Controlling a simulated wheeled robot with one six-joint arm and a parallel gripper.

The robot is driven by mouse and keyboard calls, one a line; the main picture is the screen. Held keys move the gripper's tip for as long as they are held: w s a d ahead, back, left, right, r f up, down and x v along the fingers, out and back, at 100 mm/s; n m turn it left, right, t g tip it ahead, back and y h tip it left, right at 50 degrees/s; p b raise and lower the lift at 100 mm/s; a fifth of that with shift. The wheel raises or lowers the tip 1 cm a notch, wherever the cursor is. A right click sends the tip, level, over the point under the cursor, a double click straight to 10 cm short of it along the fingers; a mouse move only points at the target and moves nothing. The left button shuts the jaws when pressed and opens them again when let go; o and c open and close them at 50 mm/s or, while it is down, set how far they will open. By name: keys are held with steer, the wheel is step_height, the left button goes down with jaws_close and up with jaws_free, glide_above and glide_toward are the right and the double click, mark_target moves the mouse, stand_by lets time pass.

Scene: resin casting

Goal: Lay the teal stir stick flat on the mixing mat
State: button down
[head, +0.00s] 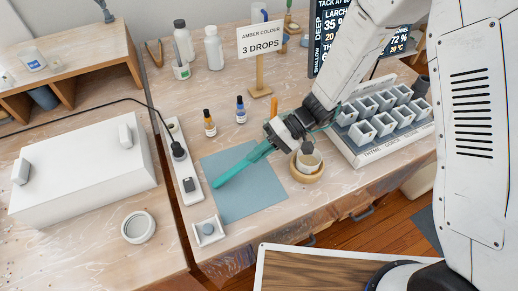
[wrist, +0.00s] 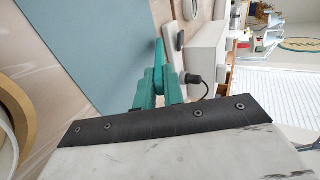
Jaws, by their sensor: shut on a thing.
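The teal stir stick (head: 236,171) is held in my gripper (head: 267,149) and reaches left and down in the head view, over the blue-grey mixing mat (head: 252,200). My gripper is shut on the stick near its right end. In the wrist view, the stick (wrist: 159,54) juts out from between the teal fingers of my gripper (wrist: 160,80), with the mat (wrist: 95,35) to its left. The gripped end is hidden by the fingers. I cannot tell whether the stick touches the mat.
A cup (head: 308,157) in a round wooden holder stands right of the mat. Two small dropper bottles (head: 209,124) (head: 241,110) stand behind it. A power strip (head: 183,165) runs along its left. A small white tray (head: 208,231) lies at its front left. White moulds (head: 362,132) stand right.

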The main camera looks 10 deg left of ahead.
steer(key=c, duration=1.4)
jaws_free()
steer(key=v, duration=0.7)
steer(key=shift+w+d+r, duration=0.2)
steer(key=shift+d, duration=0.1)
